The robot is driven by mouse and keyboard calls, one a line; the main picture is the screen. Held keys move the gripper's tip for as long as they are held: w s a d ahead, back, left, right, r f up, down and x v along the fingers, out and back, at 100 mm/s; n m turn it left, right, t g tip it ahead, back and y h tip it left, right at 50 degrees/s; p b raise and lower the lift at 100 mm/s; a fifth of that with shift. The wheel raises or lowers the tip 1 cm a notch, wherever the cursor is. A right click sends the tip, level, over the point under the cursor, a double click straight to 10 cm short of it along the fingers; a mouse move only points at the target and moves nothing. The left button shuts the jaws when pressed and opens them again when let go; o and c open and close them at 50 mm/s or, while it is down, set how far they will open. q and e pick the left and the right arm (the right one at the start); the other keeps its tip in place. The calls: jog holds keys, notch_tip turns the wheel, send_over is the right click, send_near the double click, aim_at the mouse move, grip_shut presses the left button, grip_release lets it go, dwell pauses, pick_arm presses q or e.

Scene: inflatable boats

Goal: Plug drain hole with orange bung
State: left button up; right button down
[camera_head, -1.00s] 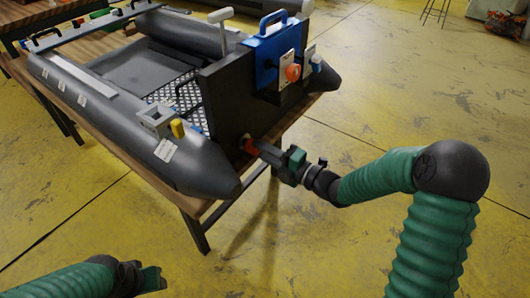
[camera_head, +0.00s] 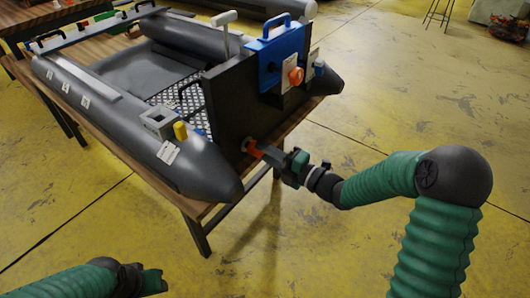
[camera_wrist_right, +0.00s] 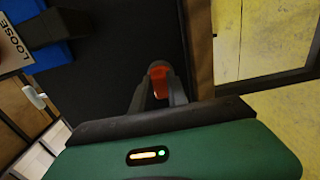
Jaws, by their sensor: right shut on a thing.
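The orange bung (camera_head: 253,147) is at the low part of the grey boat's (camera_head: 205,177) dark transom (camera_head: 234,108), by the drain hole. It also shows as a red-orange piece between the fingers in the right wrist view (camera_wrist_right: 159,79). My right gripper (camera_head: 262,152) is shut on the bung and points at the transom from the right. The bung and fingers cover the drain hole, so I cannot tell how deep the bung sits. My left gripper (camera_head: 158,281) is low at the left, away from the boat; its jaw gap is unclear.
The boat rests on a wooden table (camera_head: 197,207). A blue-handled unit (camera_head: 267,52) with an orange knob (camera_head: 296,76) hangs on the transom, above my right gripper. A yellow item (camera_head: 180,131) sits on the near tube. The yellow floor (camera_head: 400,90) right of the table is clear.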

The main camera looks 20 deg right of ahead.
jog(key=shift+w+a, duration=0.5)
jog(key=shift+w, duration=0.05)
dwell(0.4)
jog(key=c, duration=1.2)
grip_release()
